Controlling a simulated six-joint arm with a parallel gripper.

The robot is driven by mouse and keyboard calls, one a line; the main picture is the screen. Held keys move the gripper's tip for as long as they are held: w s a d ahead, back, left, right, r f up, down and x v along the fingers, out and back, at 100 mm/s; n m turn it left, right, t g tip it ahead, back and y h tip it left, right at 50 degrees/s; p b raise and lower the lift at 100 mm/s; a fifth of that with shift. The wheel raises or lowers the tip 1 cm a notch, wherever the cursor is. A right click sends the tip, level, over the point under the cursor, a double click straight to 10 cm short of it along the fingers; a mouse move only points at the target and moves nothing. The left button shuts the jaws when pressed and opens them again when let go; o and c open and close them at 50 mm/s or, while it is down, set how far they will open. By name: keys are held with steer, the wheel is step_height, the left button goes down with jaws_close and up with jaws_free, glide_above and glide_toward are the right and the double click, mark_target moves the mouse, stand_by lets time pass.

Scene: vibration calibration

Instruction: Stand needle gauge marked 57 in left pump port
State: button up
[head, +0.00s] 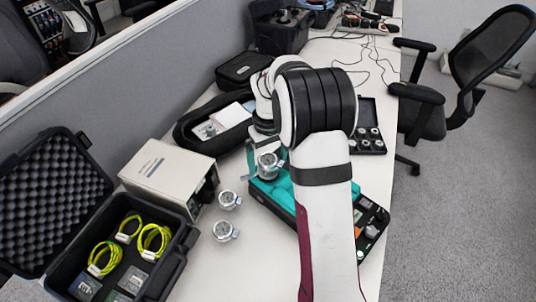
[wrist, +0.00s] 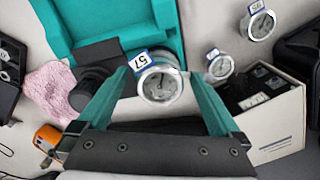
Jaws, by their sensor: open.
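The needle gauge marked 57 (wrist: 160,86) has a round silver face and a blue-edged label. In the wrist view it lies between the teal fingers of my open gripper (wrist: 158,77); whether either finger touches it I cannot tell. In the head view this gauge (head: 269,161) shows at my gripper (head: 266,163), beside the teal-lined case (head: 283,192). Two more silver gauges stand on the table, a nearer one (head: 226,231) and a farther one (head: 228,199). A beige box (head: 160,171) with a dark front stands left of them. I cannot make out the left pump port.
An open black case (head: 185,236) with yellow-green cables stands at the front left. A dark case of small round parts (head: 369,139) lies right of my arm. A pink cloth (wrist: 55,88) shows in the wrist view.

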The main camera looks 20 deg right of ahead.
step_height(320, 180, up, 16)
steer(key=s+a+m+y, duration=0.1)
steer(key=s+a+m, duration=0.1)
steer(key=s+a, duration=0.45)
steer(key=s+a+m, duration=0.1)
steer(key=s+a, duration=0.2)
steer(key=s, duration=0.7)
steer(key=s+a+f+m, duration=0.1)
steer(key=s+a+f, duration=0.1)
steer(key=s, duration=0.5)
steer(key=s+a+f+m, duration=0.2)
steer(key=s+f, duration=0.2)
steer(key=s, duration=0.3)
steer(key=shift+a+f+y, duration=0.2)
steer(key=shift+a+y, duration=0.1)
steer(key=shift+y, duration=0.1)
